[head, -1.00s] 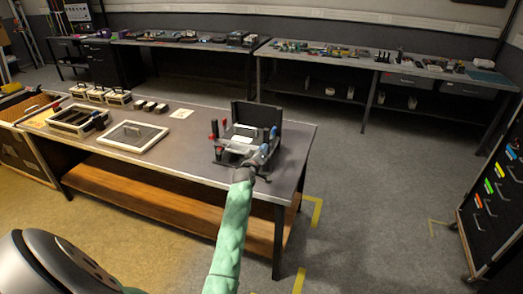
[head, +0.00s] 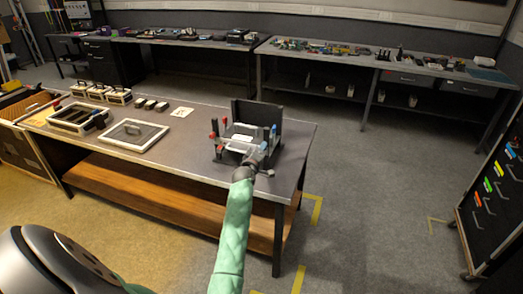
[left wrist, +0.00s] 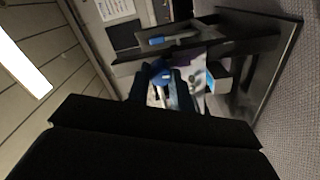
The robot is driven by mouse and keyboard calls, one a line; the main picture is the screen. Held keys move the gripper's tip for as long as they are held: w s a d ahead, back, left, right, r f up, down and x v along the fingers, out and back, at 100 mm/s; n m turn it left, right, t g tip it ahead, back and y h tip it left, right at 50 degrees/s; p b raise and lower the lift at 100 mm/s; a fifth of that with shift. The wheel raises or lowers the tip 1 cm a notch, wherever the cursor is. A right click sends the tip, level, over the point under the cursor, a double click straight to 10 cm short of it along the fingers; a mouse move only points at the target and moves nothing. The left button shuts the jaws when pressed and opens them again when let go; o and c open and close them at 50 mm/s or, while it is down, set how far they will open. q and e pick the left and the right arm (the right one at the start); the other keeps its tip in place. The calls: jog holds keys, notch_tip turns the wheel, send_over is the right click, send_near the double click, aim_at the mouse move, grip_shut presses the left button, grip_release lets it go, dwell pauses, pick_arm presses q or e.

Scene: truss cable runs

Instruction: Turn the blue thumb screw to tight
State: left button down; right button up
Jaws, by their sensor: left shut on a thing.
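A dark fixture (head: 247,113) with an upright back plate stands at the right end of the near workbench (head: 190,165). My left gripper (head: 262,151) reaches its front right corner, at a small blue part that I take for the blue thumb screw (head: 264,146). In the left wrist view a round blue knob (left wrist: 161,75) shows at the dark fingertips of my left gripper (left wrist: 165,88). The gripper is shut on it; the fingers hide part of the knob. Whether the screw is tight cannot be told. My right gripper is not in view.
Red-topped posts (head: 213,137) and another blue-topped part (head: 273,132) stand on the fixture close to my gripper. A framed panel (head: 133,134) and open trays (head: 77,118) lie farther left on the bench. The bench between is clear.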

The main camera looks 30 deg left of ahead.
pick_arm(q)
jog(key=c, duration=1.6)
grip_release()
jog(key=o, duration=0.4)
jog(key=shift+c, duration=0.2)
jog(key=b+v, duration=0.2)
jog(key=v, duration=0.5)
jog(key=shift+s, duration=0.4)
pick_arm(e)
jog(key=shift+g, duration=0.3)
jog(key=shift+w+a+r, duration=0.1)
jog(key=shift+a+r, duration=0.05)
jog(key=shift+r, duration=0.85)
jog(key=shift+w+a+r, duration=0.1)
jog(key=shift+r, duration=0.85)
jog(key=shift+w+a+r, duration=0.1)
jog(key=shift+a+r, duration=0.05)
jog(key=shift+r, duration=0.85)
